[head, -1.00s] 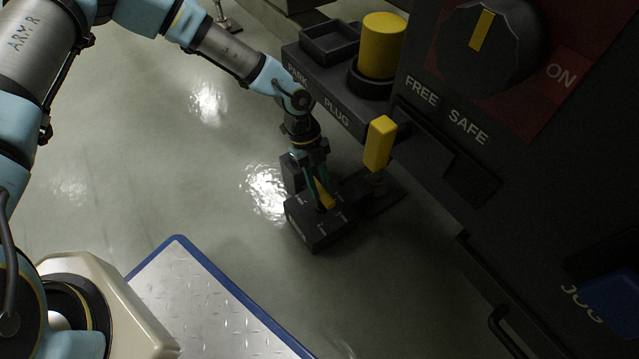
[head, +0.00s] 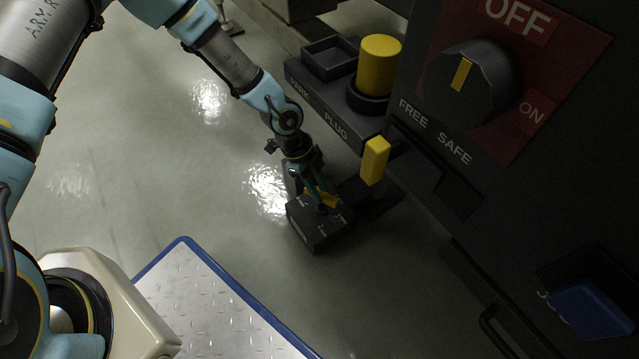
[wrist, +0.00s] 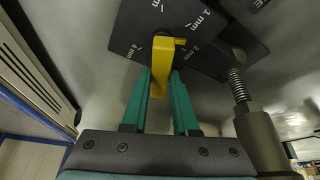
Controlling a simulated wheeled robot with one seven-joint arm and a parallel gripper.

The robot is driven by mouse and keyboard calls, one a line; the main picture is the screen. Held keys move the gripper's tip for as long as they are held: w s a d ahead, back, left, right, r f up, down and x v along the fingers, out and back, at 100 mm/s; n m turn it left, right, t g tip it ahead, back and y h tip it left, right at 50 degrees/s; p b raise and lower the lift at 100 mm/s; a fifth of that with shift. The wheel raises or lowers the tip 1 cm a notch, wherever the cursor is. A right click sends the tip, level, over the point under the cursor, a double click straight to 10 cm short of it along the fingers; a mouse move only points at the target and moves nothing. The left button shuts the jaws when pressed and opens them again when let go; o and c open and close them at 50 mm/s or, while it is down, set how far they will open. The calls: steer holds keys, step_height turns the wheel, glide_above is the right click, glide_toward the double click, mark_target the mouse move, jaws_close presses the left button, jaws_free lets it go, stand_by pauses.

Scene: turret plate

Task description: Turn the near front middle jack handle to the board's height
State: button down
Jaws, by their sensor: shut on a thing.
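The jack is a dark box (head: 318,226) on the floor below the cabinet, with white marks on its top. In the wrist view its dark face (wrist: 205,22) carries millimetre marks, including "1 mm" and a "2". Its yellow handle (wrist: 163,52) shows between my green fingers, and it also shows in the head view (head: 328,199). My gripper (wrist: 160,82) is shut on the handle, with a finger on each side. It reaches down onto the jack in the head view (head: 318,194). The fingers partly hide the handle and marks. The board is not clearly identifiable.
A dark cabinet (head: 460,215) with an OFF/ON knob (head: 468,82) fills the right. A ledge holds a yellow plug (head: 379,72), and a yellow lever (head: 376,160) juts above the jack. A spring-loaded post (wrist: 237,85) stands close by my gripper. Floor left of the jack is clear.

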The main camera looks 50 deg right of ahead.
steer(key=n+h+p, duration=0.1)
steer(key=n, duration=0.2)
steer(key=shift+s+a+r+n, duration=0.1)
steer(key=shift+n, duration=0.2)
steer(key=shift+n+t+h+p, duration=0.5)
steer(key=shift+n+h+p, duration=0.2)
steer(key=shift+n, duration=0.9)
steer(key=c, duration=0.7)
jaws_free()
steer(key=p+v, duration=0.3)
steer(key=v, duration=0.7)
steer(key=shift+a+r+p, duration=0.15)
steer(key=shift+r+p, duration=0.1)
steer(key=shift+p, duration=0.05)
